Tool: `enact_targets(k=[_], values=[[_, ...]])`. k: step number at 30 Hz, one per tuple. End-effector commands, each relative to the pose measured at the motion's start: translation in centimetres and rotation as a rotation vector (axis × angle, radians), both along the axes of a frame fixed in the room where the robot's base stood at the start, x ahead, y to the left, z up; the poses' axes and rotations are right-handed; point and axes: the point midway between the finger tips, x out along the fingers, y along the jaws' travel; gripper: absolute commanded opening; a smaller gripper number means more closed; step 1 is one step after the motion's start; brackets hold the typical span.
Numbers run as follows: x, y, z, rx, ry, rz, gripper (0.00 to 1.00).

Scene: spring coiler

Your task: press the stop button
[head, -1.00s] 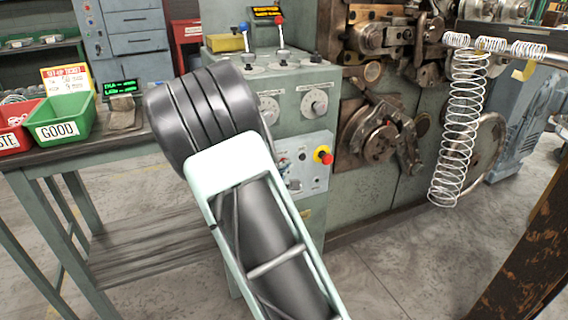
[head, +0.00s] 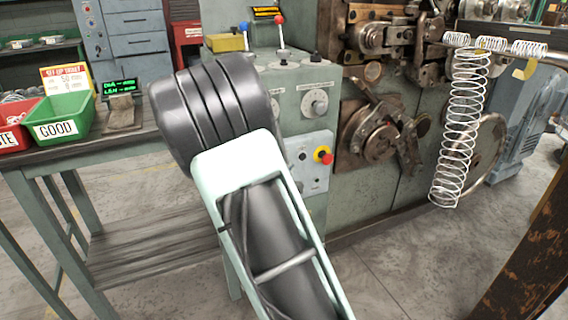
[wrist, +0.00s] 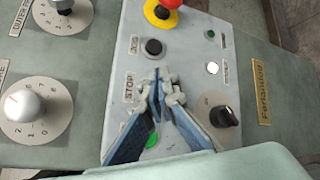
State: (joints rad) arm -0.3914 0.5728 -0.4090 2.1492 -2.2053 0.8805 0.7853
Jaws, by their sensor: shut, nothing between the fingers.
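The STOP label (wrist: 129,87) is on the light grey control panel (wrist: 115,110) in the wrist view. The button beside that label is hidden behind my fingers. My gripper (wrist: 160,86) is shut and empty, its tips over the panel just right of the label. I cannot tell whether the tips touch anything. A green button (wrist: 152,140) shows partly between the fingers. In the head view the panel (head: 306,178) is partly covered by my arm, and my gripper is hidden behind it.
A red mushroom button on a yellow base (wrist: 160,12) and a black button (wrist: 153,47) lie above my fingertips. A black selector knob (wrist: 224,117) is close on the right. A large dial (wrist: 22,105) is at left. Coiled springs (head: 460,130) hang at the right.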

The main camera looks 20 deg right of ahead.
Motion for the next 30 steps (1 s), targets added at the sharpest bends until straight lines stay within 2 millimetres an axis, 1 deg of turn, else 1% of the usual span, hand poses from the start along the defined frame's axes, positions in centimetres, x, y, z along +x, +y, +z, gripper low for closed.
enact_targets(k=[5,15,18,22,30], values=[[-0.5,-0.1,-0.1,0.001,0.0,-0.002,0.0],[-3.9,-0.2,-0.1,0.001,-0.001,0.0,0.0],[-4.6,-0.2,-0.1,0.001,-0.001,0.0,0.0],[-5.0,-0.2,-0.1,0.0,0.0,0.0,0.0],[-5.0,-0.2,0.0,0.0,0.0,0.0,0.0]])
